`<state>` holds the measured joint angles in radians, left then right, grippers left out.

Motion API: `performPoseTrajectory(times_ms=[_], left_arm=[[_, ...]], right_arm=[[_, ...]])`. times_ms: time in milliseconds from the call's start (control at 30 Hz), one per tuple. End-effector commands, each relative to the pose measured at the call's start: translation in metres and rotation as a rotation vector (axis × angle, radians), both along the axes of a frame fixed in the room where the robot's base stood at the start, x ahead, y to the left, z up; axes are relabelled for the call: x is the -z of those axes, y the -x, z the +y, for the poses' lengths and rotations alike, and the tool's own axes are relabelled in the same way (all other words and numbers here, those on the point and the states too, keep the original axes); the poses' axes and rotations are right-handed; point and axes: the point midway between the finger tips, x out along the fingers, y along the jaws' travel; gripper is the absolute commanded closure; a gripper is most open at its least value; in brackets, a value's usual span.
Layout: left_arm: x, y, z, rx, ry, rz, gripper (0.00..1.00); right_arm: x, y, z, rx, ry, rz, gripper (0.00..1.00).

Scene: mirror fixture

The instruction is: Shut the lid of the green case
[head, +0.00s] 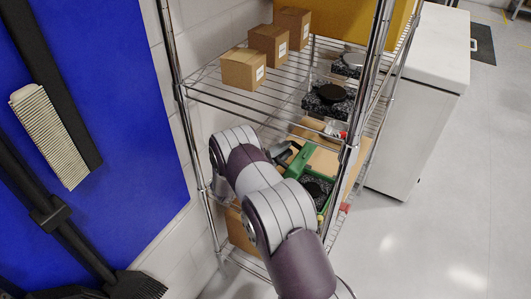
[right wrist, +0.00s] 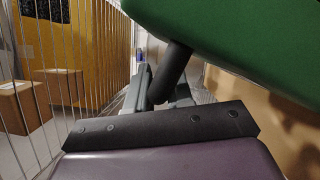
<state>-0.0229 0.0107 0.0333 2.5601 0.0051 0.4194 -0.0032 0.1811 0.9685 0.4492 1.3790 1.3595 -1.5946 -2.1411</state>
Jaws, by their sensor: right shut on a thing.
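The green case (head: 329,206) sits on a lower shelf of the wire rack, with dark speckled foam inside. Its green lid (head: 299,161) stands raised at the left side of the case, so the case is open. My right gripper (head: 284,154) is beside the raised lid, partly hidden by my own arm. In the right wrist view, a large green panel of the case (right wrist: 240,40) fills the upper right. A dark bar runs from it down to my right gripper (right wrist: 160,92), which is shut on it. The fingertips are partly hidden. My left gripper is not in view.
The wire rack's front post (head: 350,155) stands close right of the case. Cardboard boxes (head: 243,69) and dark foam blocks (head: 328,98) sit on the shelf above. A white cabinet (head: 410,110) stands at the right, with open floor in front.

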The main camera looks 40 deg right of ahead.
Motion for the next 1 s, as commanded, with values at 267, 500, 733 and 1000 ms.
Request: performPoseTrajectory(times_ms=[267, 500, 733, 1000], left_arm=[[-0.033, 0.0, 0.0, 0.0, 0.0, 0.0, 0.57], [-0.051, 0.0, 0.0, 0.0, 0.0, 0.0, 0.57], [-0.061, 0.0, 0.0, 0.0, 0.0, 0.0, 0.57], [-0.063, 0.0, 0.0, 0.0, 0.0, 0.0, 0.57]], right_arm=[[-0.013, 0.028, -0.015, 0.002, -0.097, -0.238, 1.0], [-0.011, 0.054, -0.025, 0.001, -0.185, -0.447, 1.0], [-0.002, 0.078, -0.035, 0.002, -0.268, -0.649, 1.0], [0.015, 0.101, -0.044, 0.001, -0.36, -0.871, 1.0]])
